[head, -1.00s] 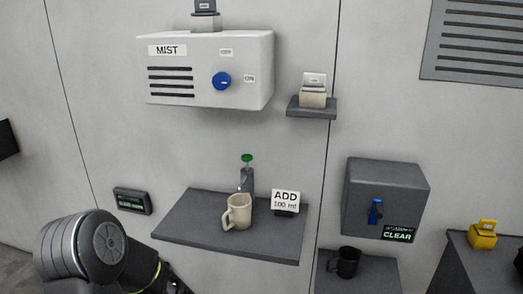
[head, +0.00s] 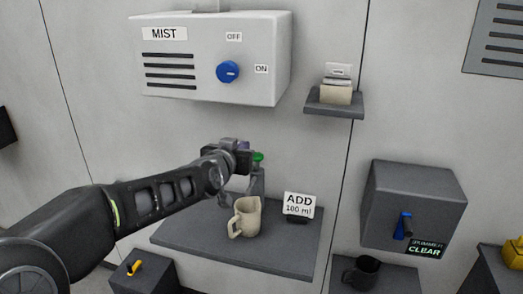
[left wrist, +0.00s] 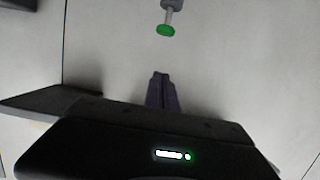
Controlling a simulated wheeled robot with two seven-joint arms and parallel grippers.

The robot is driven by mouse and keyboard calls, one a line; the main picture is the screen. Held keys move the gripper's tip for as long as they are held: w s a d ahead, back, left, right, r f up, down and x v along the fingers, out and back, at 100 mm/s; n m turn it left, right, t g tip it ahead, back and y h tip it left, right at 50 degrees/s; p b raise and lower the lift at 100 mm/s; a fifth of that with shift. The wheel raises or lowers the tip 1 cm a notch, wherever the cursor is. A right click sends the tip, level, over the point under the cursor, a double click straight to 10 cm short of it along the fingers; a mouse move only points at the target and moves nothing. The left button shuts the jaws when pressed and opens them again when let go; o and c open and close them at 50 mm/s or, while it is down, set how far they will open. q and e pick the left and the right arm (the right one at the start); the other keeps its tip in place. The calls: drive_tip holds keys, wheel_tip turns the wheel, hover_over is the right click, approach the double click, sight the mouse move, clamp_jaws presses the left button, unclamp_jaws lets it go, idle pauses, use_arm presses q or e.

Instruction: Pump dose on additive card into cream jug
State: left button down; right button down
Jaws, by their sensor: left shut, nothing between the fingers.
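The cream jug (head: 246,217) stands upright on a dark grey shelf (head: 290,255), below the dispenser's spout. The additive card (head: 299,205) stands beside it and reads "ADD 100 ml". The green pump button (head: 258,157) shows just past my left gripper (head: 242,155); the gripper hides part of the dispenser. In the left wrist view, the green button (left wrist: 166,30) is beyond the shut, empty fingers of my left gripper (left wrist: 161,76), with a gap in the picture. I cannot tell contact from the head view. My right gripper is not in view.
A white MIST box (head: 215,85) with a blue knob (head: 228,71) hangs above. To the right are a grey box (head: 430,195) with a blue lever, a display reading "CLEAR" and a black mug (head: 361,272). A box with a yellow lever (head: 135,267) is at lower left.

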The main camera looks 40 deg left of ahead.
use_arm(q)
drive_tip(key=p, duration=0.2)
hover_over(257, 162)
drive_tip(key=f, duration=0.2)
drive_tip(key=shift+a+f, duration=0.4)
drive_tip(key=f, duration=0.2)
drive_tip(key=shift+s+f, duration=0.2)
drive_tip(key=shift+f, duration=0.8)
wheel_tip(257, 162, down, 3)
drive_tip(key=b, duration=0.4)
drive_tip(key=shift+d+f, duration=0.1)
